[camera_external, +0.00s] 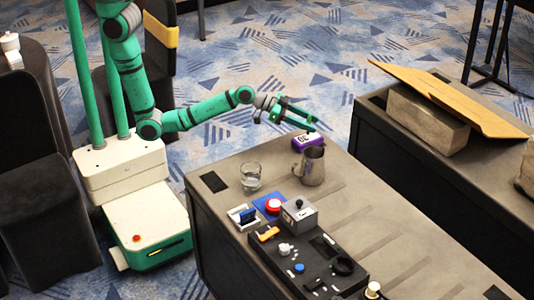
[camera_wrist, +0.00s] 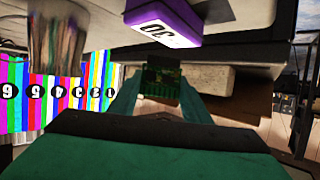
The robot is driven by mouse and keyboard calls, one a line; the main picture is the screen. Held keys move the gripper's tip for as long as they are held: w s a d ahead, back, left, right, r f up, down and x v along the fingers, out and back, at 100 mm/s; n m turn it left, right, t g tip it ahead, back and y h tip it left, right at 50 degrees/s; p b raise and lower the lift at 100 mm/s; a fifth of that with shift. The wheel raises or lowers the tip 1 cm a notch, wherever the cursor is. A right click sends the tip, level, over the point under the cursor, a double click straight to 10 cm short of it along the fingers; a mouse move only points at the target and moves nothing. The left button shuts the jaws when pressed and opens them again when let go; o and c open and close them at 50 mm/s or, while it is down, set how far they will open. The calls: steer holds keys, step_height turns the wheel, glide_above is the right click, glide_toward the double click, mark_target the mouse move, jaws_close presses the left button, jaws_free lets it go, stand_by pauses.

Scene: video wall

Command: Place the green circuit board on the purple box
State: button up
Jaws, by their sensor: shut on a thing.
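The green circuit board (camera_wrist: 160,82) is a small dark green plate between my fingers in the wrist view. My gripper (camera_external: 308,120) is shut on it, above the far edge of the grey counter in the external view. The board is too small to make out clearly there. The purple box (camera_external: 301,142) sits on the counter just below my gripper, behind the metal jug, which partly hides it. In the wrist view the purple box (camera_wrist: 182,16) shows at the top, with a white label reading 30, apart from the board.
The metal jug (camera_external: 312,167) stands close in front of the purple box. A glass (camera_external: 251,176), a red button (camera_external: 273,206) and a grey joystick box (camera_external: 299,214) stand nearer on the counter. A second counter with a stone block (camera_external: 427,118) and slanted wooden board (camera_external: 460,95) is at right.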

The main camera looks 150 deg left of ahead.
steer(key=shift+s+f, duration=0.1)
steer(key=shift+f, duration=1.1)
steer(key=shift+f, duration=0.1)
steer(key=o, duration=1)
steer(key=v, duration=1.2)
